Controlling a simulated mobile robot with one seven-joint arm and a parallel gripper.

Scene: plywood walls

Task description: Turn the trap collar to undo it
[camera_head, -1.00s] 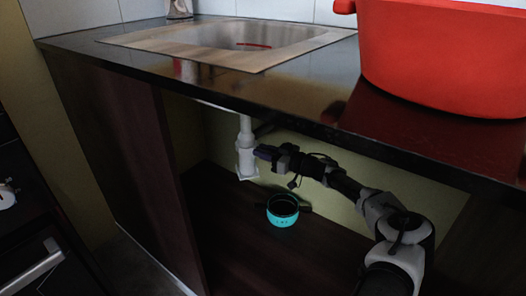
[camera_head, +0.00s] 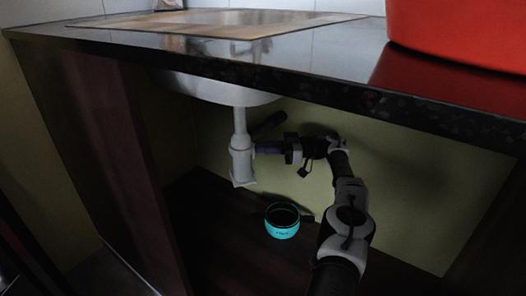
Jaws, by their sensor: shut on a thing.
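The white drain pipe (camera_head: 240,122) hangs from the underside of the sink bowl (camera_head: 215,90) inside the cabinet. The trap collar (camera_head: 240,146) is a pale band around the pipe, above the wider lower trap piece (camera_head: 242,174). My gripper (camera_head: 256,148) reaches in from the right and is shut on the trap collar at its right side. The fingertips are small and dark here, so their exact contact is hard to see.
A turquoise pot (camera_head: 282,230) with a dark inside stands on the cabinet floor below the trap. The dark countertop edge (camera_head: 300,82) runs above my arm. A dark side panel (camera_head: 125,165) stands at the left. A red container (camera_head: 455,35) sits on the counter.

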